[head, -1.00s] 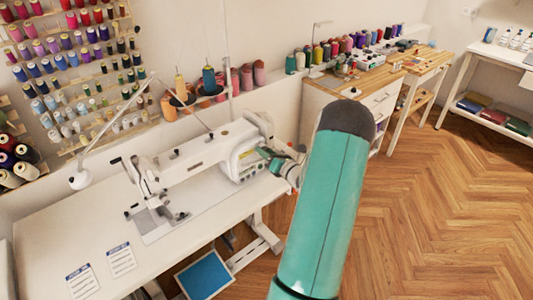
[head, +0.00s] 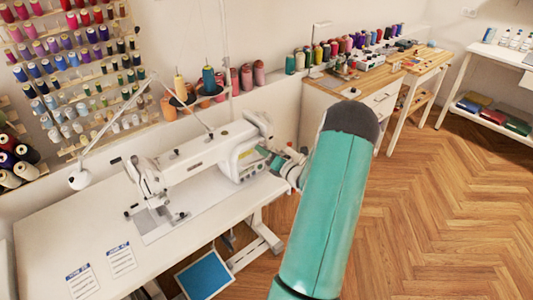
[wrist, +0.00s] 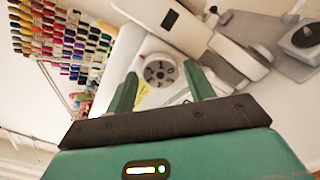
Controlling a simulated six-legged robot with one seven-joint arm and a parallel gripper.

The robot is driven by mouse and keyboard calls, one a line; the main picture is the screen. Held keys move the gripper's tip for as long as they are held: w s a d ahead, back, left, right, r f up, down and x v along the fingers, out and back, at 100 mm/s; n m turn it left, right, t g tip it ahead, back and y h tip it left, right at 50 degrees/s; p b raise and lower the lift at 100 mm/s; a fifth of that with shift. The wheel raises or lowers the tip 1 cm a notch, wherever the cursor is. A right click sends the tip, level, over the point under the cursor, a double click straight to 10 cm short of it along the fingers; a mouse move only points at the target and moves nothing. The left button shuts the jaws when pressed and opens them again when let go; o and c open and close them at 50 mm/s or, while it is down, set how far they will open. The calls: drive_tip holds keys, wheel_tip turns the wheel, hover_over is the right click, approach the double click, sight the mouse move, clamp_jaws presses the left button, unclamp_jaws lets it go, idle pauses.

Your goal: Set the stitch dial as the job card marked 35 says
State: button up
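The white sewing machine (head: 195,160) stands on the white table (head: 55,235) in the head view. In the wrist view a round dial (wrist: 159,70) with dark marks on its pale face lies between the fingertips of my gripper (wrist: 161,74). The gripper is open, with one finger on each side of the dial. I cannot tell whether either finger touches it. In the head view my gripper (head: 268,155) is at the machine's right end, partly behind my own arm. Two job cards (head: 82,281) (head: 121,259) lie at the table's front left; their numbers are too small to read.
A thread rack (head: 75,85) covers the wall at the left. Thread cones (head: 209,80) stand behind the machine. A wooden-topped cabinet (head: 355,85) is at the back right. A blue pad (head: 205,275) is below the table's front edge. Floor (head: 450,200) is open at the right.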

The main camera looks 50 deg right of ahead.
drive_tip(key=shift+o, duration=0.4)
drive_tip(key=v, duration=1.3)
drive_tip(key=shift+s, duration=0.35)
drive_tip(key=shift+r, duration=0.1)
